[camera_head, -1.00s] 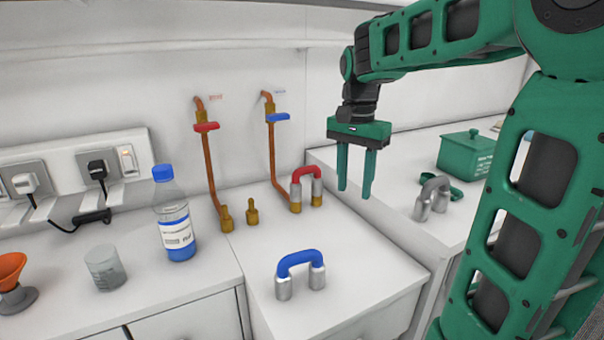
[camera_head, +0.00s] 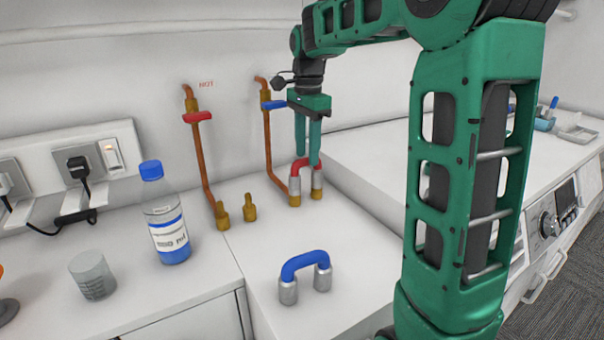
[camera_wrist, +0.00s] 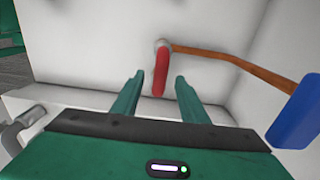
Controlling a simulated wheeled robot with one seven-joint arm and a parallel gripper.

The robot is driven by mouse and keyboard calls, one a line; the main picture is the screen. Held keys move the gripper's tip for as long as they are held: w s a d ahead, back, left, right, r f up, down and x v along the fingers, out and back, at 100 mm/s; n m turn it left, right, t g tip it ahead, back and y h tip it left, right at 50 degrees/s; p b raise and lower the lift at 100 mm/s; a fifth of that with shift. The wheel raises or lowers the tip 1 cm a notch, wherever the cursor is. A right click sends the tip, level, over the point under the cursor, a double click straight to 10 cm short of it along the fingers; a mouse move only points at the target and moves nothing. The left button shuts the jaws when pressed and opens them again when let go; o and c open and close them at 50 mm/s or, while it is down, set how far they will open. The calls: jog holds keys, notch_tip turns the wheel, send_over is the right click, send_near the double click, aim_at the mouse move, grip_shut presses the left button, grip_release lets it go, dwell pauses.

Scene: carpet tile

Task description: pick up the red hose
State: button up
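The red hose (camera_head: 299,166) is a short U-shaped bend with silver ends, standing on brass fittings at the back of the white counter. It also shows in the wrist view (camera_wrist: 160,78), roughly between the fingertips. My gripper (camera_head: 308,160) points down right at the hose, with its fingers apart. In the wrist view my gripper (camera_wrist: 157,82) is open, one finger on each side of the red bend. I cannot tell whether either finger touches it. The fingers partly cover the hose in the head view.
A blue hose (camera_head: 304,263) stands nearer on the counter. Copper pipes with a red valve handle (camera_head: 197,117) and a blue valve handle (camera_head: 274,105) run down the wall beside the hose. A bottle (camera_head: 165,220) and a beaker (camera_head: 92,277) stand at left.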

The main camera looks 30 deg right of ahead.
aim_at(306, 157)
notch_tip(306, 157, down, 5)
jog(key=shift+w+a, duration=0.1)
jog(key=shift+c, duration=0.4)
grip_shut()
jog(key=shift+r, duration=0.1)
